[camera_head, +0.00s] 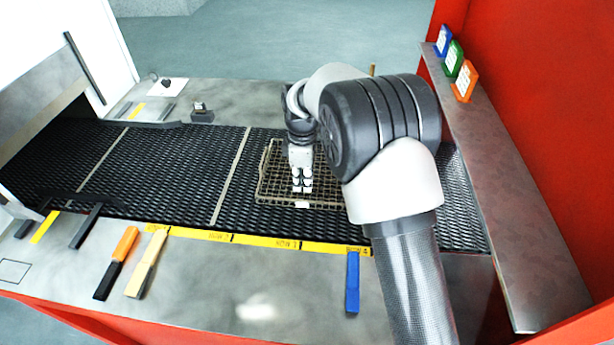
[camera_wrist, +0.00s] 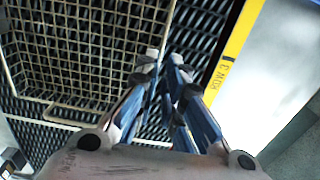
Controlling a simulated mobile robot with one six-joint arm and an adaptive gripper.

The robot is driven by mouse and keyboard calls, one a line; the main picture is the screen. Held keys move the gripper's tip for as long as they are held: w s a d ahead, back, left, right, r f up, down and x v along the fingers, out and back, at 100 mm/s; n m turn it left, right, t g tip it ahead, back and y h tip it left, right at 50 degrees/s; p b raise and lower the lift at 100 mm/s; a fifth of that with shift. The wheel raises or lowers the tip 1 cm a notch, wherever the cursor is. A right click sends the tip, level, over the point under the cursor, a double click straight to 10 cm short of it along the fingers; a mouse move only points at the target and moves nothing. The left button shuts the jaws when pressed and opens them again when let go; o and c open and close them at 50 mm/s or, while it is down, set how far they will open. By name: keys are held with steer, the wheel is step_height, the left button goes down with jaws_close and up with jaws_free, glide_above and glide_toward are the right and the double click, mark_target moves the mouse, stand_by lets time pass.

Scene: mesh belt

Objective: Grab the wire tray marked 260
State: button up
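A wire tray (camera_head: 266,172) lies flat on the dark mesh belt, partly hidden by my arm and gripper. A small white tag (camera_head: 302,204) is on its front edge; I cannot read a number on it. My gripper (camera_head: 302,188) points down over the tray's front part, near that edge. In the wrist view the tray (camera_wrist: 70,104) fills the upper left, and my gripper (camera_wrist: 164,58) is beside its rim. The fingertips are a narrow gap apart with mesh showing between them. I see nothing held, and cannot tell whether they touch the rim.
The mesh belt (camera_head: 165,165) has yellow strips marked with row numbers (camera_head: 265,241) along its front edge. A blue-handled tool (camera_head: 352,282) and orange (camera_head: 120,255) and cream (camera_head: 147,262) ones lie on the front ledge. A shelf with coloured cards (camera_head: 464,80) stands at the right.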

mark_target(302, 201)
steer(key=f+b, duration=0.2)
steer(key=f, duration=0.7)
steer(key=shift+a, duration=0.2)
steer(key=shift+s, duration=0.1)
jaws_close()
steer(key=shift+r, duration=0.15)
